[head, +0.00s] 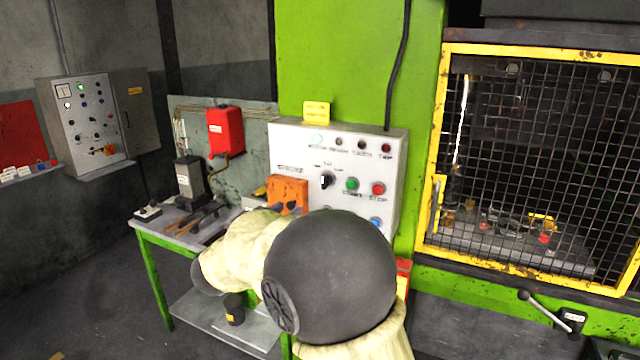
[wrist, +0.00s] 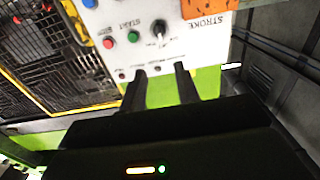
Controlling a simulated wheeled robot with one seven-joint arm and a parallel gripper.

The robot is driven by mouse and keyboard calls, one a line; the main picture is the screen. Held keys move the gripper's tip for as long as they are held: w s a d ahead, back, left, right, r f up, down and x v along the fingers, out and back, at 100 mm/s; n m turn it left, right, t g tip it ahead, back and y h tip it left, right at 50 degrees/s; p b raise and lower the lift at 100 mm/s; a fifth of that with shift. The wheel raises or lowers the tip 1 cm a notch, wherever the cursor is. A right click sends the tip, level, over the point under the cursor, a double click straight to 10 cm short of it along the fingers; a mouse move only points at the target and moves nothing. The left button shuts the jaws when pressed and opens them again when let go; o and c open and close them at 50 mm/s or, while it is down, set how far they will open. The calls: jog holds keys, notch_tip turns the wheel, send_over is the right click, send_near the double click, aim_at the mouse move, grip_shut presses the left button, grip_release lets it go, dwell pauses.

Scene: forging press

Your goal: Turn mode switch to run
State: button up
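The mode switch (head: 327,180) is a black rotary knob with a pale mark on the white control panel (head: 290,140), left of the green and red buttons. The small labels around it are too small to read. In the wrist view, where the panel appears upside down, the switch (wrist: 159,29) is just beyond my fingertips and not touched by them. My gripper (wrist: 160,72) is open, with an empty gap between its two dark fingers. In the head view my large dark arm joint and pale arm cover the panel's lower part, and I cannot make out the fingers.
The green button (head: 352,184) and red button (head: 378,188) are close to the switch. An orange plate (head: 287,190) is at its lower left. A yellow-framed mesh guard (head: 530,160) stands at the right. A workbench with tools (head: 195,222) stands at the left.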

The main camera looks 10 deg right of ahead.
aim_at(322, 180)
jog(key=p+x, duration=0.6)
jog(key=x, duration=1.1)
jog(key=shift+w+d, duration=0.1)
jog(key=shift+w, duration=0.05)
jog(key=shift+f, duration=0.1)
grip_shut()
